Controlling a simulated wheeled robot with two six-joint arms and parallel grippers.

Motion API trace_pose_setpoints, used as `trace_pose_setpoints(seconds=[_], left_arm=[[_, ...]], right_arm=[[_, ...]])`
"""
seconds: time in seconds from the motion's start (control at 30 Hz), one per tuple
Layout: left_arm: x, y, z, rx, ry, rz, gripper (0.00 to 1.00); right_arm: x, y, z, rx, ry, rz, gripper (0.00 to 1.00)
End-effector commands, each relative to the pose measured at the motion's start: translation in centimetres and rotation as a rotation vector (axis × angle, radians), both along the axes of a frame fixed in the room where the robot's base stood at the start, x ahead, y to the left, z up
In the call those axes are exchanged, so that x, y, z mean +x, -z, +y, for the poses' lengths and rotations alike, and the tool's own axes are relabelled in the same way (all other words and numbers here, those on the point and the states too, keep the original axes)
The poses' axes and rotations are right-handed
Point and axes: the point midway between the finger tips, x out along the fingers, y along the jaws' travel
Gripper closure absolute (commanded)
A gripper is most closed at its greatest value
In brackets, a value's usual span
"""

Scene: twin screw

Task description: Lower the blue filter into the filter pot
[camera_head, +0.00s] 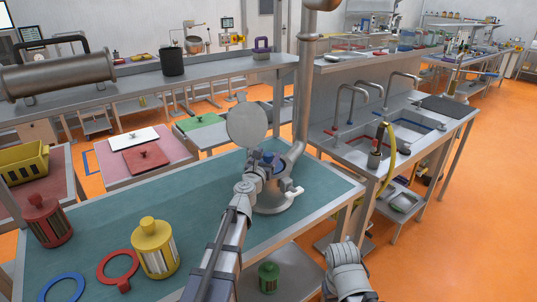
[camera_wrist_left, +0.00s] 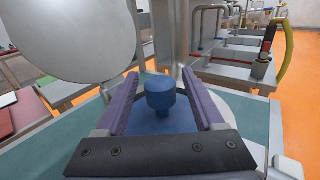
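The filter pot (camera_head: 275,203) is a grey metal vessel on the teal-topped table, with its round lid (camera_head: 246,124) swung up; the lid also shows in the left wrist view (camera_wrist_left: 75,35). The blue filter (camera_head: 268,157) sits at the pot's mouth, its knob (camera_wrist_left: 160,94) upright in the left wrist view. How deep its body sits is hidden. My left gripper (camera_head: 262,168) is over the pot. Its purple-grey fingers (camera_wrist_left: 162,95) stand on both sides of the knob, with gaps visible, so it is open.
A red filter (camera_head: 47,222), a yellow filter (camera_head: 155,250), a red ring (camera_head: 118,267) and a blue ring (camera_head: 63,288) are on the table's left part. A vertical metal pipe (camera_head: 304,90) rises behind the pot. A green filter (camera_head: 269,277) is on a lower shelf.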

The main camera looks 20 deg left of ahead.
Motion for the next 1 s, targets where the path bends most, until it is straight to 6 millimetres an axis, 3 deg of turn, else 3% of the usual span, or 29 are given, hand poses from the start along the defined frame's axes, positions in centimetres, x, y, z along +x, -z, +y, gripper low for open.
trace_pose_setpoints(seconds=[0.03,0.47,0.83,1.0], left_arm=[[-1.7,1.0,-0.9,0.005,0.017,0.002,0.24],[-2.5,0.9,-1.0,0.004,0.017,0.001,0.23],[-7.5,0.0,-0.4,0.002,0.005,-0.005,0.23],[-8.7,-0.4,-0.2,0.004,0.003,-0.006,0.23]], right_arm=[[0.0,0.9,0.0,0.000,0.000,0.000,1.00],[0.0,0.8,0.0,0.000,0.000,0.000,1.00],[0.0,0.0,0.0,0.000,0.000,0.000,1.00],[0.0,-0.3,0.0,0.000,0.000,0.000,1.00]])
